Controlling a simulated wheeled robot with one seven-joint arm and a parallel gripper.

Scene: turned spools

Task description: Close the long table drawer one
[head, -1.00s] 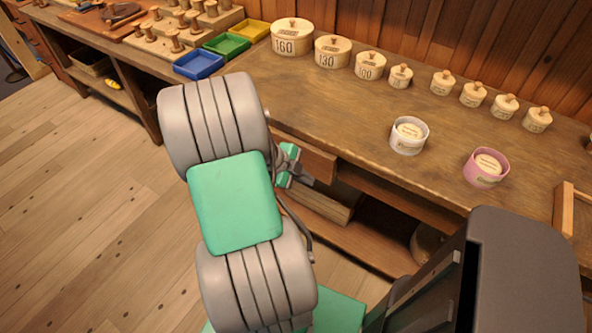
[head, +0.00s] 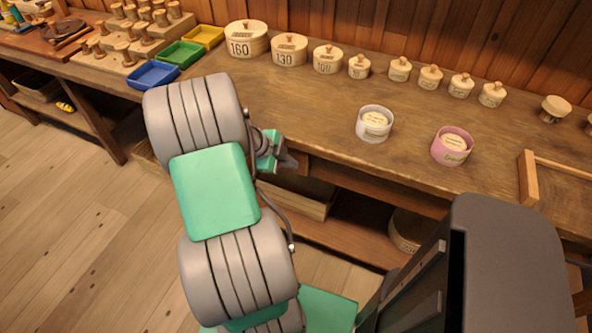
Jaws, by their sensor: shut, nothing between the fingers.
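The long table (head: 330,140) is a wooden workbench running along the wall. A drawer front sits under its front edge beside my gripper, mostly hidden by my gripper and arm, so I cannot tell whether it stands fully flush. My gripper (head: 290,162) is at the table's front edge, just below the top, beyond my green and grey arm. Its fingers are small in view and look shut, with nothing seen between them. I cannot tell whether it touches the drawer front.
Round lidded boxes (head: 289,50) line the table's back. A white tub (head: 374,124) and a pink tub (head: 452,146) stand nearer the front. Blue (head: 153,75), green and yellow trays are at the left. A wooden box (head: 300,197) sits on the lower shelf. Floor at left is clear.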

